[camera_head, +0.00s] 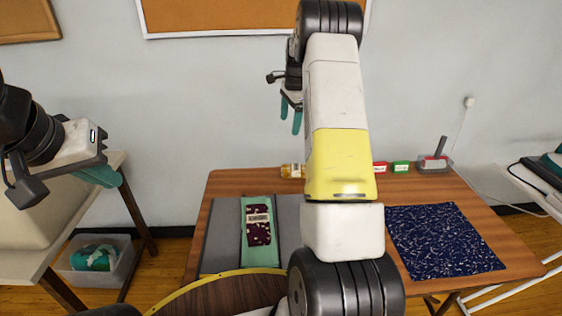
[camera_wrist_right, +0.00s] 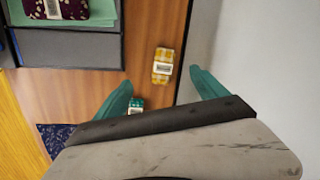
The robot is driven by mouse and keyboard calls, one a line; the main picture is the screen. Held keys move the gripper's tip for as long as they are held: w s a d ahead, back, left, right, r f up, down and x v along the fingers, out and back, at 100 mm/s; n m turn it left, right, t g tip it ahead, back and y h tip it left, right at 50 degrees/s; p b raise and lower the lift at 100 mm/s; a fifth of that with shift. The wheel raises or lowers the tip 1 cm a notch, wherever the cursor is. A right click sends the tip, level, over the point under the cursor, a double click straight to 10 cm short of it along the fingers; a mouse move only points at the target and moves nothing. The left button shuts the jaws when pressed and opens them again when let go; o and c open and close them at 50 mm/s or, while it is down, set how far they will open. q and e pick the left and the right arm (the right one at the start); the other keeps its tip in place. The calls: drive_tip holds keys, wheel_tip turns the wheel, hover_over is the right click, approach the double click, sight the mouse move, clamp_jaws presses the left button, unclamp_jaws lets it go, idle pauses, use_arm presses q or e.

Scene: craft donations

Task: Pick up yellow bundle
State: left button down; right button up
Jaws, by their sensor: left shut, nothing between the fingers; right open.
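The yellow bundle (camera_head: 292,171) lies near the back edge of the wooden table, partly hidden by my right arm in the head view. In the right wrist view the yellow bundle (camera_wrist_right: 163,66) is checked yellow and white with a pale label. My right gripper (camera_head: 290,116) is open and points down, well above the back of the table. In its wrist view its teal fingers (camera_wrist_right: 161,82) are apart, with the bundle seen between and beyond them, not touched. My left gripper (camera_head: 100,177) is shut and empty at the far left, over the side table.
A red bundle (camera_head: 379,168), a green bundle (camera_head: 401,167) and a grey bin (camera_head: 437,168) stand along the back right. A dark patterned bundle (camera_head: 258,224) lies on green cloth (camera_head: 261,254) on a grey board (camera_head: 219,236). A blue speckled cloth (camera_head: 446,240) lies right.

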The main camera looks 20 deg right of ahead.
drive_tip(key=w+d+f+m+g, duration=0.1)
drive_tip(key=w+d+f+m, duration=0.2)
drive_tip(key=f, duration=0.6)
drive_tip(key=m, duration=0.2)
hover_over(296, 167)
drive_tip(key=shift+g, duration=0.3)
wheel_tip(296, 167, down, 10)
drive_tip(key=shift+w+d+r, duration=0.1)
drive_tip(key=shift+d, duration=0.05)
drive_tip(key=shift+f, duration=2.8)
drive_tip(key=c, duration=1.5)
drive_tip(key=shift+r, duration=0.15)
